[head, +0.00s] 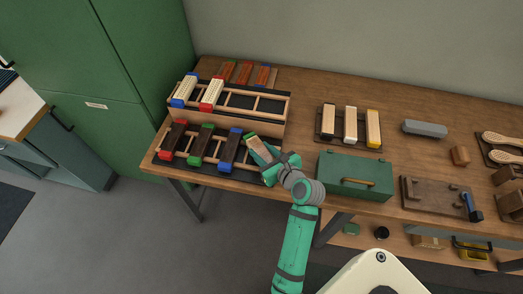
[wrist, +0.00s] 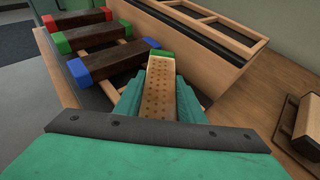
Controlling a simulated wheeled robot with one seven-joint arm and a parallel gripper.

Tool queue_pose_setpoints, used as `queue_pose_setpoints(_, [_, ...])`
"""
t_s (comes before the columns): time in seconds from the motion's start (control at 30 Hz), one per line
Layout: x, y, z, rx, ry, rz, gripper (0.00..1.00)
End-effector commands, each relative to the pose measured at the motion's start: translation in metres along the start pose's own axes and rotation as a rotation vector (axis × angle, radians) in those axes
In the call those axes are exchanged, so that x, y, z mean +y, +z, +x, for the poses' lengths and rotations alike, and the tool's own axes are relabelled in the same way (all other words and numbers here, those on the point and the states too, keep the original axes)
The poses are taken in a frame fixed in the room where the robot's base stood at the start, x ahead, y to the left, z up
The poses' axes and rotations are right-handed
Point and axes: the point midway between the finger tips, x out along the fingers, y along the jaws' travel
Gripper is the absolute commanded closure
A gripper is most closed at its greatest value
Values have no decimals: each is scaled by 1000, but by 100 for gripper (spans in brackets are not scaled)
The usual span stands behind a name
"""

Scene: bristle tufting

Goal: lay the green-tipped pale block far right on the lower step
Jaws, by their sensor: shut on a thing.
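The green-tipped pale block (head: 260,150) is in my gripper (head: 272,165). In the wrist view the pale block (wrist: 161,92) has rows of small holes and its green end points away from me. My gripper (wrist: 160,108) is shut on its sides. The block is over the right end of the lower step (head: 240,171), right of the blue-tipped dark block (head: 230,150); I cannot tell if it touches the rails. The lower step also holds a red-tipped dark block (head: 174,140) and a green-tipped dark block (head: 201,145), further left.
The upper step (head: 272,104) carries two bristled pale blocks (head: 212,94) at its left; its right part is empty. A green box (head: 352,175) stands close to the right of my gripper. A tray with three pale blocks (head: 350,125) lies behind it.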

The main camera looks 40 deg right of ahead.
Motion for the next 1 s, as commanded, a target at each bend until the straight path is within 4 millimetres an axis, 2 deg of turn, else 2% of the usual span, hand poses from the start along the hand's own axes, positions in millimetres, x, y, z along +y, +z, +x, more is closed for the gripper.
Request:
queue_pose_setpoints(0.6, [0,-10,4,-1,0,0,95])
queue_pose_setpoints(0.63, [0,-9,4,-1,0,0,60])
queue_pose_setpoints(0.7, [0,-9,4,-1,0,0,43])
queue_pose_setpoints(1.0, [0,-10,3,0,0,0,43])
